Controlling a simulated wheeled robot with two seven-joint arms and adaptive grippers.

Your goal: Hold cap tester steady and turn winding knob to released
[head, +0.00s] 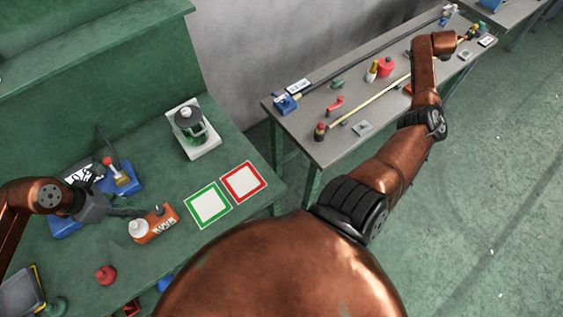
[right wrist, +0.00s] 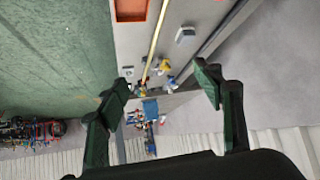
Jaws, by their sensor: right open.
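An orange device (head: 155,226) with a white round knob (head: 138,228), a small dark post and a label stands on the green bench. A green and dark device (head: 190,125) with a round top stands on a white base farther back. I cannot tell for certain which is the cap tester, and no released mark is readable. My left gripper (head: 138,212) is right beside the orange device, its dark fingers pointing at it; whether they touch or grip it is unclear. My right gripper (right wrist: 162,88) is open and empty, far off over the grey bench.
Green-framed (head: 208,205) and red-framed (head: 243,181) white squares lie right of the orange device. A blue device (head: 122,178) with a red-topped lever stands behind my left gripper. A red knob (head: 106,274) lies in front. The grey bench (head: 345,150) holds a yellow rod and several small parts.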

